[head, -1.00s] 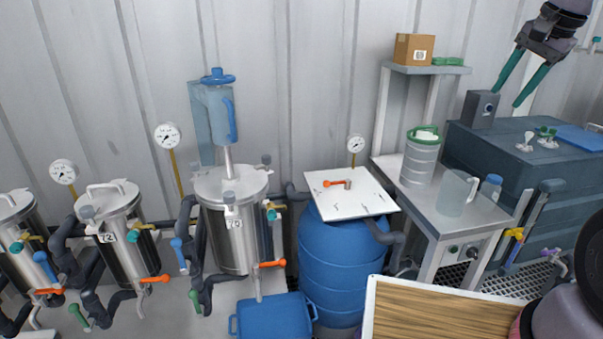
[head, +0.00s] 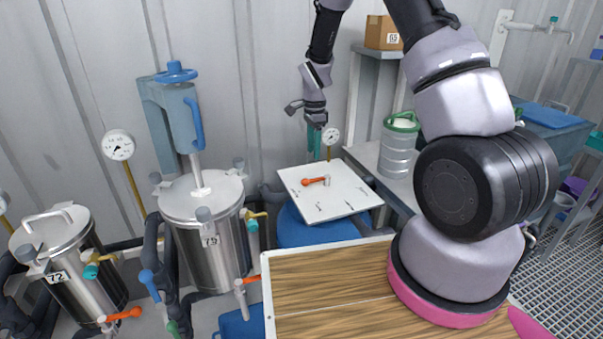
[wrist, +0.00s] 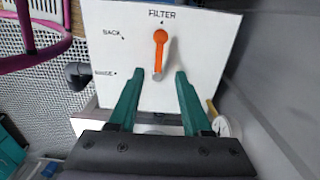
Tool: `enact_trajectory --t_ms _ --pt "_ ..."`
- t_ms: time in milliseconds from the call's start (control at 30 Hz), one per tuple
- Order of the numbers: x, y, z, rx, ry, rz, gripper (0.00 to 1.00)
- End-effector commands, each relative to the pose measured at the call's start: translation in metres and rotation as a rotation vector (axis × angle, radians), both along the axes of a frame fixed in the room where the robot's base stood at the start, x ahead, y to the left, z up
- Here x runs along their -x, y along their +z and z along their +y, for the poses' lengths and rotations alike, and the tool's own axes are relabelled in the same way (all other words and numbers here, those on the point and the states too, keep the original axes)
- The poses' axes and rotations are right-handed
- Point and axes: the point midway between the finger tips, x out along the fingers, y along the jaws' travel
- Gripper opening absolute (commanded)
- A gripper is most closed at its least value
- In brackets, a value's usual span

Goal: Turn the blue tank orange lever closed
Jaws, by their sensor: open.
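The blue tank (head: 308,232) stands by the wall, mostly hidden below its white lid panel (head: 350,193). The orange lever (head: 314,181) sits on this panel and points left in the head view. In the wrist view the orange lever (wrist: 160,46) points at the word FILTER; the words BACK and one less legible label are to its left. My gripper (head: 314,150) is above the panel's far edge. In the wrist view my gripper (wrist: 150,75) has its green fingers apart, on either side of the lever's pivot end, with nothing between them gripped.
A steel vessel (head: 222,245) with a blue-handled pump (head: 180,110) stands left of the tank. A gauge (head: 331,136) rises just behind the panel and also shows near my right finger in the wrist view (wrist: 222,126). A green-lidded canister (head: 398,150) stands to the right.

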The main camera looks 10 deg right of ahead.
Motion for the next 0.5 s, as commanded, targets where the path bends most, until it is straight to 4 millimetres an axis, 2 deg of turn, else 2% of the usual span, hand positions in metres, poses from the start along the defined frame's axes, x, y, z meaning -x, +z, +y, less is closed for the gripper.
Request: enact_trajectory --t_ms 300,500 --pt "0.001 -0.057 -0.001 0.000 0.000 0.004 0.49" --pt "0.001 -0.087 0.000 -0.001 0.001 0.002 0.49"
